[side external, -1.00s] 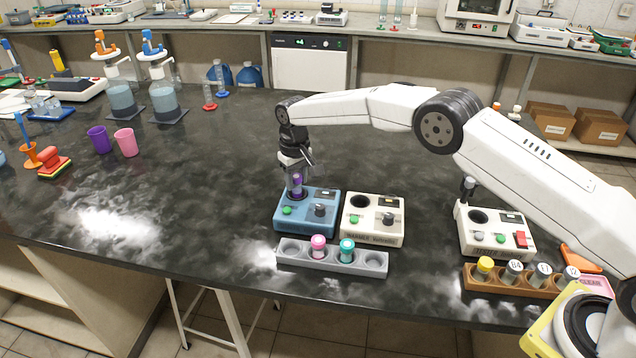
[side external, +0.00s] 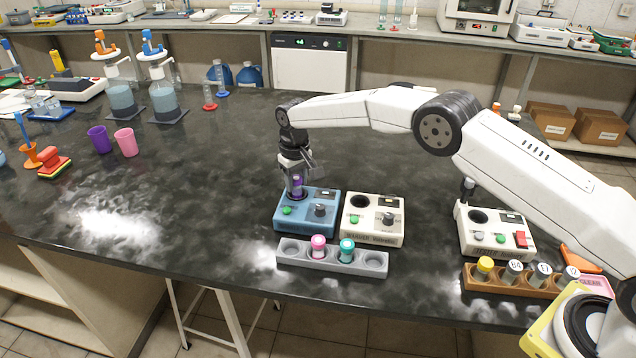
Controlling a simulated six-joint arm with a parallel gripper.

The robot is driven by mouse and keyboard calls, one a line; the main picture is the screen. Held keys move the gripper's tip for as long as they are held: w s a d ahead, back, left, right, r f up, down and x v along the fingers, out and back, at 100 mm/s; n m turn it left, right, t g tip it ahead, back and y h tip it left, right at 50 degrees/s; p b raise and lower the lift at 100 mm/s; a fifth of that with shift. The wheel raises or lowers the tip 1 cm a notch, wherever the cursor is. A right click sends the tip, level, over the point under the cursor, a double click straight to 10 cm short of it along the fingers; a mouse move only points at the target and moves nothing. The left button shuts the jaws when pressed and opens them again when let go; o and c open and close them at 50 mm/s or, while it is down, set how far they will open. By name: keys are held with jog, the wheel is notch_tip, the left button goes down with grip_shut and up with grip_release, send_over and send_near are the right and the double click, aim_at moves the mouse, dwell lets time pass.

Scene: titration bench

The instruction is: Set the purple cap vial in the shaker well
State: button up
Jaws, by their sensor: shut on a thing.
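The purple cap vial (side external: 297,183) is upright between the fingers of my gripper (side external: 297,186), which is shut on it. My gripper points down at the back left of a blue bench device (side external: 297,223) with a green button and a dark knob. The vial is at this device's round well. The fingers and vial hide most of the well, so I cannot tell how deep the vial sits in it. A cream device (side external: 373,231) with its own open dark well stands right beside the blue one.
A grey rack (side external: 331,262) in front of both devices holds a pink-capped vial (side external: 318,246) and a teal-capped vial (side external: 347,250). Another white device (side external: 494,244) and a brown rack (side external: 512,281) with several vials stand to the right. The counter left of the blue device is clear.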

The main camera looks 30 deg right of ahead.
jog(key=shift+f, duration=0.75)
dwell(0.5)
jog(key=o, duration=1.3)
jog(key=shift+r, duration=0.2)
jog(key=shift+r, duration=2.8)
jog(key=shift+r, duration=0.1)
